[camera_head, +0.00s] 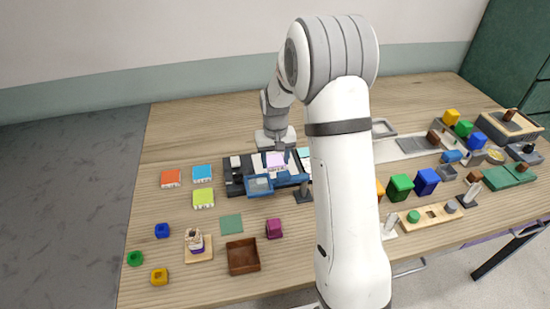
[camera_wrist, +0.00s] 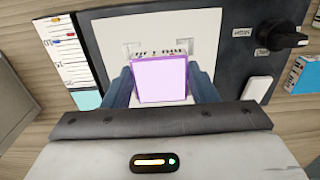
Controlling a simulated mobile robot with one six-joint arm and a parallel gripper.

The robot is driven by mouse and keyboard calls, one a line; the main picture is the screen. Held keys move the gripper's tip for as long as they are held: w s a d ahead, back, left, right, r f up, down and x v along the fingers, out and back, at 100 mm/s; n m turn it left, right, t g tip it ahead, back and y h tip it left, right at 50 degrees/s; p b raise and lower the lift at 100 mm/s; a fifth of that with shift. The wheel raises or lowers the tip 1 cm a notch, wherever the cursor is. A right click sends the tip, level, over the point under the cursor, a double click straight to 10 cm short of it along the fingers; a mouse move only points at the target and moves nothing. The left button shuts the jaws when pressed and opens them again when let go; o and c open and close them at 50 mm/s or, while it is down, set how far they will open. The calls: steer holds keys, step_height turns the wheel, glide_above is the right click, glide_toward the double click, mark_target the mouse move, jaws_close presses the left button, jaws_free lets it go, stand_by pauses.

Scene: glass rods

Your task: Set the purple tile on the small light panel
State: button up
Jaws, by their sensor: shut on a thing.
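The purple tile (camera_wrist: 161,80) has a pale lilac face and a purple rim. My gripper (camera_wrist: 162,90) is shut on it, with one blue finger on each side. The tile also shows in the head view (camera_head: 276,160). In the wrist view it is in front of a white light panel (camera_wrist: 100,40) set in a dark housing (camera_wrist: 240,40). The tile and fingers hide the panel's lower middle. I cannot tell whether the tile touches the panel or is held above it.
A black knob (camera_wrist: 285,37) sits on the housing to the right of the panel. A white scale strip (camera_wrist: 65,50) is at the left. Orange (camera_head: 171,178), blue (camera_head: 202,174) and yellow-green (camera_head: 203,198) tiles lie left of the dark unit. My arm hides the middle of the table.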

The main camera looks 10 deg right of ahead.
steer(key=o, duration=1.1)
steer(key=shift+o, duration=0.2)
steer(key=shift+r, duration=0.1)
step_height(320, 180, up, 8)
steer(key=shift+f+b, duration=0.25)
steer(key=shift+b, duration=0.1)
steer(key=shift+s+r, duration=0.15)
steer(key=shift+r, duration=0.1)
steer(key=s+r+t, duration=0.1)
steer(key=s+r, duration=0.3)
steer(key=s, duration=0.9)
steer(key=s+r+t, duration=0.1)
steer(key=s+r, duration=0.2)
steer(key=s, duration=1.1)
steer(key=shift+s+r+t, duration=0.25)
steer(key=shift+r+t, duration=0.15)
